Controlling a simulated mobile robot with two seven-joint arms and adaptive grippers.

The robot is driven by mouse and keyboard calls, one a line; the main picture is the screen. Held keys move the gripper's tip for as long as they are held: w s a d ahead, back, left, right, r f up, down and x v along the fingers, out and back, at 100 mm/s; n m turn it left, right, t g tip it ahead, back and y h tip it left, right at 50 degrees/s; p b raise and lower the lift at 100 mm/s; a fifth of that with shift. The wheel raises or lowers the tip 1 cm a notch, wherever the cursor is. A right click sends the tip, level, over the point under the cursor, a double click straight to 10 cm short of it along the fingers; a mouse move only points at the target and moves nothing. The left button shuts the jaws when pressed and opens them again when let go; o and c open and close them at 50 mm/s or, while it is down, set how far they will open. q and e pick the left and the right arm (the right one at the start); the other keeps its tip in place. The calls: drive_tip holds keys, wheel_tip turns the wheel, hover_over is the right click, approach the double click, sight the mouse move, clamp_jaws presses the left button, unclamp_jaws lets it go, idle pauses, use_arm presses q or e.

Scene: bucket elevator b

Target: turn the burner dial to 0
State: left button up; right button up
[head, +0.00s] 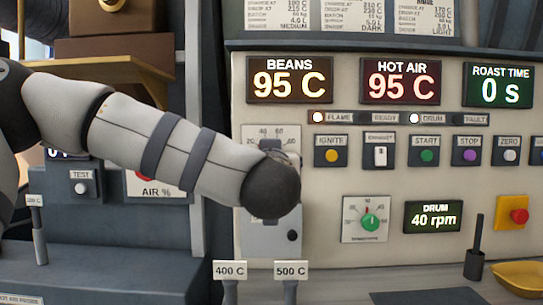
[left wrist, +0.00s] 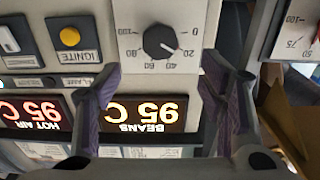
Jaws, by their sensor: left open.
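The burner dial's plate (head: 252,133) is mostly hidden behind my left arm in the head view, with only part of its scale showing. The left wrist view shows the black knob (left wrist: 160,41) upside down on its pale plate, marked 0 to 100. Its white pointer line points down and right, near the 20 mark. My left gripper (left wrist: 161,68) is open, with purple-padded fingers spread on either side of the knob in this view and nothing between them. Contact with the knob is not visible. My right gripper is in neither view.
The IGNITE button (head: 332,156) is beside the burner dial. Handles labelled 400 C (head: 230,271) and 500 C (head: 291,271) stand below. A red stop button (head: 519,216) is far right.

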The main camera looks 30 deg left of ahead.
use_arm(q)
drive_tip(key=b+x, duration=0.1)
drive_tip(key=x, duration=0.9)
drive_tip(key=shift+f+b, duration=0.2)
drive_tip(key=shift+b, duration=0.2)
drive_tip(key=shift+a+r, duration=0.15)
drive_tip(key=c, duration=1.2)
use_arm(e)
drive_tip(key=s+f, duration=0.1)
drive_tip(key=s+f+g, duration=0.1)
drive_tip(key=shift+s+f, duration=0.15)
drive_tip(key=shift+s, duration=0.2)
